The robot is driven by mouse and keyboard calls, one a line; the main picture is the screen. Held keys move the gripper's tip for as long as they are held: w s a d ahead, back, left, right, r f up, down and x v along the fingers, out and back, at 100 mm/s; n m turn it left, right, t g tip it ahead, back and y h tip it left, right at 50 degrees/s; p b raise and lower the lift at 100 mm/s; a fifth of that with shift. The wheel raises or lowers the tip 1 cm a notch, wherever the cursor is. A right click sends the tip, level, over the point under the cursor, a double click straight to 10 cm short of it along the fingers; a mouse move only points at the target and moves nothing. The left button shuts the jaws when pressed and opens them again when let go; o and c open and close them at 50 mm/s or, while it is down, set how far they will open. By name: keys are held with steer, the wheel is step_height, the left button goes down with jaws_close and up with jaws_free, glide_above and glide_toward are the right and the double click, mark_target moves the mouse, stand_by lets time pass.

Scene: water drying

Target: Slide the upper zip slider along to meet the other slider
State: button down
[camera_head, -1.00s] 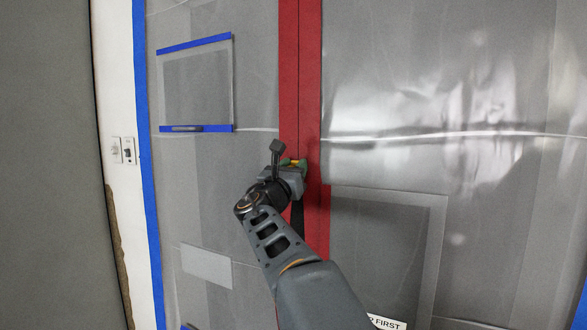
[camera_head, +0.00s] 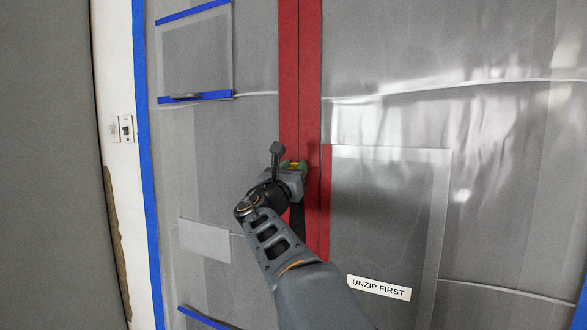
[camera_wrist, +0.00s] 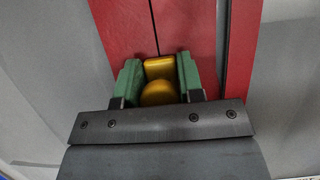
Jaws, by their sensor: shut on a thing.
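The upper zip slider is a yellow piece with a rounded pull (camera_wrist: 160,92). It sits between the two green fingers of my gripper (camera_wrist: 158,78) in the wrist view, which are shut on it. In the head view a bit of yellow slider (camera_head: 292,166) shows at my gripper (camera_head: 291,168). The zip runs as a thin dark line between red bands (camera_head: 310,80). Above my gripper the line is narrow; below it a wider dark strip (camera_head: 298,222) shows, partly hidden by my arm. I cannot see the other slider.
Grey plastic sheeting (camera_head: 400,50) spreads on both sides. A label reading "UNZIP FIRST" (camera_head: 378,288) is at the lower right of my arm. A blue-taped clear pocket (camera_head: 195,55) is at the upper left. A wall switch (camera_head: 127,128) is farther left.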

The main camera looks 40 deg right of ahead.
step_height(320, 180, down, 36)
steer(key=b, duration=2.9)
steer(key=shift+r, duration=0.1)
steer(key=c, duration=0.8)
jaws_free()
steer(key=v, duration=1.4)
steer(key=shift+p, duration=0.3)
